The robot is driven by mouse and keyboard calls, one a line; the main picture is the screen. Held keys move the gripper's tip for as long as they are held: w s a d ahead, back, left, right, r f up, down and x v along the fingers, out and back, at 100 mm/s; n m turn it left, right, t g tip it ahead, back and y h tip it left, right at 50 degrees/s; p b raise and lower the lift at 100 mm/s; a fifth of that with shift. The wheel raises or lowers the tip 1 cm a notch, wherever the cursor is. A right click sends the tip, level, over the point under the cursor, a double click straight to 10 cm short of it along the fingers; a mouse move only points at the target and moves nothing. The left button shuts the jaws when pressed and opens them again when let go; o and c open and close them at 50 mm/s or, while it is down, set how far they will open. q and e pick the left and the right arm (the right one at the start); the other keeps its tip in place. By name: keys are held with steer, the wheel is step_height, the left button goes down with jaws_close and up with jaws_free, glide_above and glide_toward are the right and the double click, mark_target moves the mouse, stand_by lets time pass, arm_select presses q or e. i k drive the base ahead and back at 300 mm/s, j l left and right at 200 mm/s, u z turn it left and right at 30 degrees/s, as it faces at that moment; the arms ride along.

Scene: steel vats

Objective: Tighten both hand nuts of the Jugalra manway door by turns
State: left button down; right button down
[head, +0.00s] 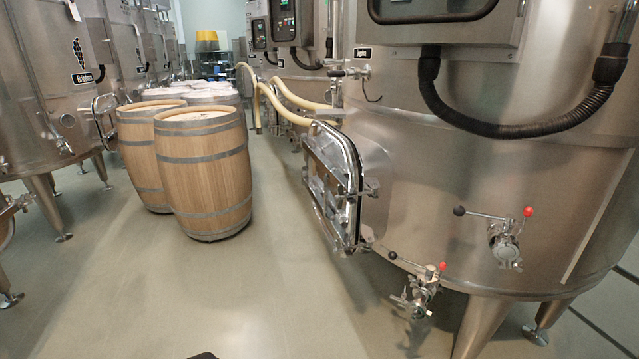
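A large steel vat (430,190) fills the right side of the head view. It has a small dark name plate (363,52), whose lettering is too small to read surely. A metal manway door (332,180) stands out from the vat's left flank, seen at a steep angle. Small metal fittings show at its right edge, one at mid-height (371,188) and one near the bottom (366,247). I cannot tell which parts are the hand nuts, or how tightly the door sits. Neither of my grippers is in view.
Two valves with red-tipped handles, an upper one (504,240) and a lower one (420,288), stick out right of the door. Wooden barrels (205,175) stand left. Pale hoses (290,100) run behind the door. Another vat (40,100) stands far left. The floor (240,290) before the door is clear.

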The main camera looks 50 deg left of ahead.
mark_target(341, 250)
steer(key=u, duration=1.6)
steer(key=i+j+z, duration=0.1)
steer(key=i+j, duration=0.1)
steer(key=j, duration=0.05)
